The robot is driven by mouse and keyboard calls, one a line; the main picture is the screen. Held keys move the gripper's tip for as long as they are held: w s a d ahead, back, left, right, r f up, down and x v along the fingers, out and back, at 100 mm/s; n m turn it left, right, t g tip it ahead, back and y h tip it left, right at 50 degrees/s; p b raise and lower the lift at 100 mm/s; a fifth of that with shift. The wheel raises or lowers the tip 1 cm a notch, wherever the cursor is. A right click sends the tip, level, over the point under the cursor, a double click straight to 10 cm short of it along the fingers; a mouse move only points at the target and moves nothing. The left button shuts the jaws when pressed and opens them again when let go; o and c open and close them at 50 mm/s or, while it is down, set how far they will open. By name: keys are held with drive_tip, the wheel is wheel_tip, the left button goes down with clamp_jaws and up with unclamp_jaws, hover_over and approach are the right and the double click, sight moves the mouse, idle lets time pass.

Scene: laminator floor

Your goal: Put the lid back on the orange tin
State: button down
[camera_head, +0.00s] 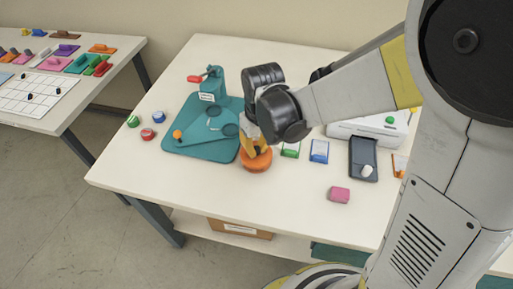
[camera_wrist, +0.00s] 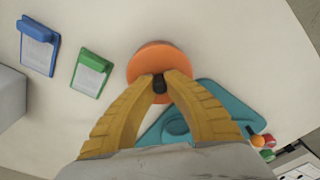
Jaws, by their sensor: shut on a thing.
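An orange round tin (camera_head: 256,165) stands on the white table in front of the teal board. In the wrist view its orange round lid (camera_wrist: 150,58) shows from above, with a black knob in the middle. My gripper (camera_wrist: 160,82) has its two yellow fingers closed on the knob. In the head view the gripper (camera_head: 257,148) points down over the tin, with the lid at or just above its top. I cannot tell whether the lid is fully seated. The tin's body is hidden under the lid in the wrist view.
A teal board with a red-handled press (camera_head: 208,85) stands close behind and left. Green (camera_head: 290,150) and blue (camera_head: 319,151) card holders, a dark tray (camera_head: 363,158) and a pink block (camera_head: 339,195) lie to the right. The table front is clear.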

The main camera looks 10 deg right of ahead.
idle(0.4)
drive_tip(key=c, duration=1)
unclamp_jaws()
drive_tip(key=shift+o, duration=0.2)
drive_tip(key=shift+r, duration=0.1)
drive_tip(key=shift+r+p, duration=2.55)
drive_tip(key=shift+r, duration=0.9)
drive_tip(key=shift+c, duration=0.2)
clamp_jaws()
